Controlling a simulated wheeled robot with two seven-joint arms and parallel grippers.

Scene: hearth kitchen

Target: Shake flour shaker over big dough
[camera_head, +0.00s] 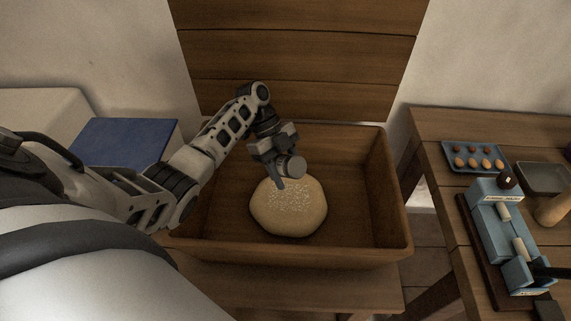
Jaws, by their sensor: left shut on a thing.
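The big dough (289,216) is a pale round lump lying in the middle of a wooden trough (356,253). White flour specks cover its upper surface. My left gripper (279,160) reaches in from the left and is just above the dough's far side. It is shut on the flour shaker (296,167), a small grey cylinder that looks tilted, with its round end facing my camera. The gripper hides part of the shaker. My right gripper is not in view.
A wooden table (437,127) at the right holds a blue tray (474,156) of eggs, a blue machine (501,222), a grey pan (541,178) and a wooden cylinder (551,209). The raised wooden lid (297,60) stands behind the trough. A blue box (125,145) is at the left.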

